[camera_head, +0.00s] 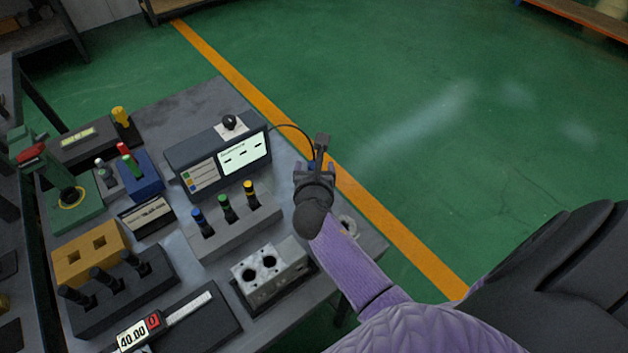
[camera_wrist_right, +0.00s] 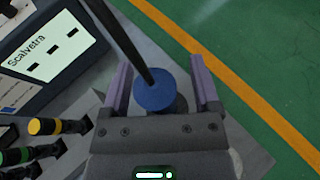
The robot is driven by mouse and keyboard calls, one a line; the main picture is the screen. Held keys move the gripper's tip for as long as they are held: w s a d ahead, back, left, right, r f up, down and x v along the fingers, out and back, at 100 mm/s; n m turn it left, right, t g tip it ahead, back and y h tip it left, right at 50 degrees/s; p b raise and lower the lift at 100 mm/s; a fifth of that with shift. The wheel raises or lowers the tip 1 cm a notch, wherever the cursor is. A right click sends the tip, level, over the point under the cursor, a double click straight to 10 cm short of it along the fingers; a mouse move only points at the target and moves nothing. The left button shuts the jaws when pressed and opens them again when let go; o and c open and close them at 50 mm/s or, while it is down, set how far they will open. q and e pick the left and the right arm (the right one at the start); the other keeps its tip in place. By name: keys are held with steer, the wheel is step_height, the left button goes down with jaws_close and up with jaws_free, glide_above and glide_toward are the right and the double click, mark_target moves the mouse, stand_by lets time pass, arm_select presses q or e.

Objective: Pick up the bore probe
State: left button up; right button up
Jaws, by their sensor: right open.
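The bore probe shows in the head view as a dark upright piece (camera_head: 321,144) at the table's right edge, beside the display box. In the right wrist view it appears as a dark rod (camera_wrist_right: 122,42) meeting a round blue part (camera_wrist_right: 154,92). My right gripper (camera_head: 315,168) is over it, hiding its lower part in the head view. In the right wrist view my right gripper (camera_wrist_right: 160,66) is open, with one lilac finger on each side of the blue part and visible gaps. My left gripper is not in view.
The display box (camera_head: 220,158) stands left of my right gripper, with a cable running toward the probe. A grey block (camera_head: 236,228) with coloured plugs and a metal valve block (camera_head: 270,274) with two bores are nearby. Green floor lies beyond the table's right edge.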

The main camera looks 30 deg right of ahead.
jaws_close()
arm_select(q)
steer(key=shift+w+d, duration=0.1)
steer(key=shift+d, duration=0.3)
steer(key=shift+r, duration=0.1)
arm_select(e)
steer(key=shift+r, duration=0.15)
